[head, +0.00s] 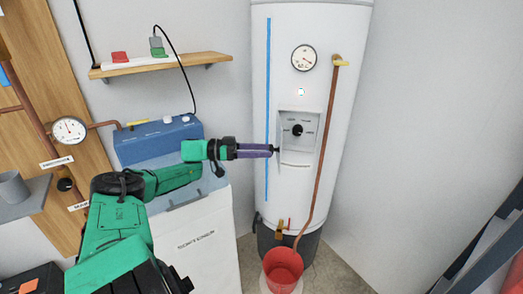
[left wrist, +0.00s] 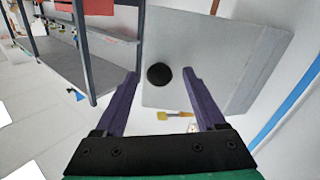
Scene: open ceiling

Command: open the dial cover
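The dial cover (head: 280,157) on the white water heater (head: 262,70) stands swung out, nearly edge-on in the head view. Behind it the recess with the black dial (head: 297,130) is exposed. In the left wrist view the cover (left wrist: 215,50) is a grey plate with a round black knob (left wrist: 158,75). My left gripper (head: 272,150) points right at the knob side of the cover. Its purple fingers (left wrist: 160,75) are open, with the knob between the tips in the picture and gaps on both sides. My right gripper is not in view.
A blue box (head: 155,143) sits on a white cabinet (head: 195,245) under my left arm. A wooden shelf (head: 205,58) is above. A copper pipe (head: 328,125) runs down the heater's right side to a red bucket (head: 283,268). Grey shelving (head: 485,250) stands at right.

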